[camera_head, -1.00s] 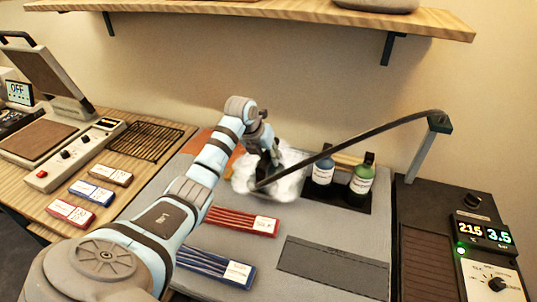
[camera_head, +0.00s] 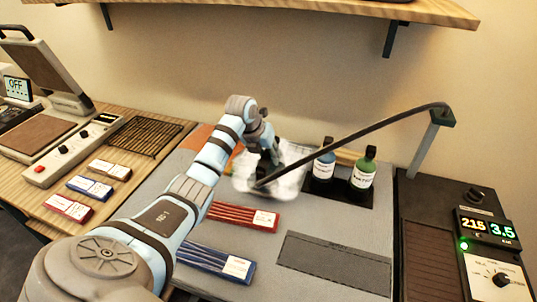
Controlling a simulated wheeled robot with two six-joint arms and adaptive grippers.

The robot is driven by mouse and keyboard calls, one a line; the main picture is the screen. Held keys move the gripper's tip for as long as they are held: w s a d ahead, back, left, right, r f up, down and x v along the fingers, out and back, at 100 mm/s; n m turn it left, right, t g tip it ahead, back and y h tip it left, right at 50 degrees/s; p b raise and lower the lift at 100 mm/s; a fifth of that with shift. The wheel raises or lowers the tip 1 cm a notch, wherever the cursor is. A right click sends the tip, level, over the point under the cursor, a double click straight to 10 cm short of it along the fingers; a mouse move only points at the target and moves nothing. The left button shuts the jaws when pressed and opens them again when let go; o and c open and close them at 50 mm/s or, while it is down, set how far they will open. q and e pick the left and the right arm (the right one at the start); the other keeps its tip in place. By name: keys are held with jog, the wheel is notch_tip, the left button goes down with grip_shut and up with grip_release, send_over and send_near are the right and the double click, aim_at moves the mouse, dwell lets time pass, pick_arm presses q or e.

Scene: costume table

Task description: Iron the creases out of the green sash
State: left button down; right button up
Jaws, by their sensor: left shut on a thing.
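My left gripper (camera_head: 266,168) is over the far middle part of the grey ironing surface (camera_head: 290,219). It is shut on a dark iron (camera_head: 263,182), mostly hidden by the gripper and white steam. A dark hose (camera_head: 350,131) runs from the iron to a post at the right. White steam (camera_head: 290,180) spreads low around the iron. No green sash can be made out; the area under the iron and steam is hidden. My right gripper is not in view.
A control unit (camera_head: 487,226) reads 215 and 3.5. A flat grey strip (camera_head: 335,263) lies nearer.

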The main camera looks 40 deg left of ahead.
pick_arm(q)
jog(key=shift+f, duration=0.2)
dwell(0.3)
jog(key=shift+f, duration=0.1)
dwell(2.0)
notch_tip(320, 180, up, 5)
jog(key=p, duration=0.4)
jog(key=shift+p, duration=0.3)
